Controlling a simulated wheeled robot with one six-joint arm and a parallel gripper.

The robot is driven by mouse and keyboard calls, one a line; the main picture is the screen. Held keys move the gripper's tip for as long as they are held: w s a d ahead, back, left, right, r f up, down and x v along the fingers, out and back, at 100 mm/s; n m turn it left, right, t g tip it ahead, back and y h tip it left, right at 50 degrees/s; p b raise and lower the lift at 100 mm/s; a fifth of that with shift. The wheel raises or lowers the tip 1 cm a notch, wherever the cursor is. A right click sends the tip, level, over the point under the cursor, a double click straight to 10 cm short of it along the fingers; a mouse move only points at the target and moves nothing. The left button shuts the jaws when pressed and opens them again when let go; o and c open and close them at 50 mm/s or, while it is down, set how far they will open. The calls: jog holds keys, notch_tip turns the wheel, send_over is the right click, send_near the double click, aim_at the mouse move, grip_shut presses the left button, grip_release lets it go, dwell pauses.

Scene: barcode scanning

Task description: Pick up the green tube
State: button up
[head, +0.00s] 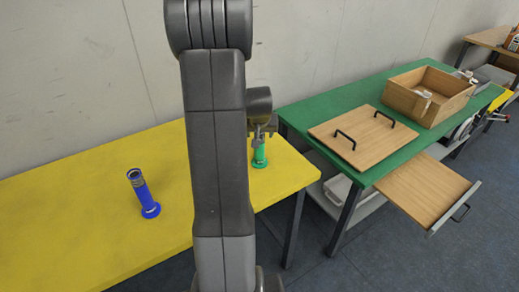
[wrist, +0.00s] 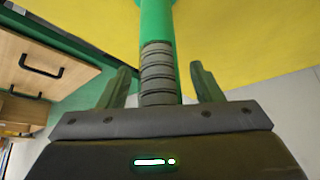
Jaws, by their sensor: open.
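The green tube (head: 260,155) stands upright on the yellow table (head: 90,195), near its right end. In the wrist view the green tube (wrist: 157,25) runs down from the top edge, with its dark ribbed end (wrist: 158,75) between the two fingers. My gripper (head: 262,130) is at the top of the tube in the head view. In the wrist view my gripper (wrist: 161,80) is open, with a gap on each side of the tube. My arm hides part of the table left of the tube in the head view.
A blue tube (head: 143,194) stands on the yellow table to the left, well apart. To the right, a green table (head: 395,150) holds a wooden lid (head: 362,135) with two black handles and an open wooden box (head: 430,92). A drawer (head: 425,188) is pulled out below.

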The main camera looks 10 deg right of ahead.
grip_shut()
jog(key=shift+r, duration=0.1)
dwell(0.3)
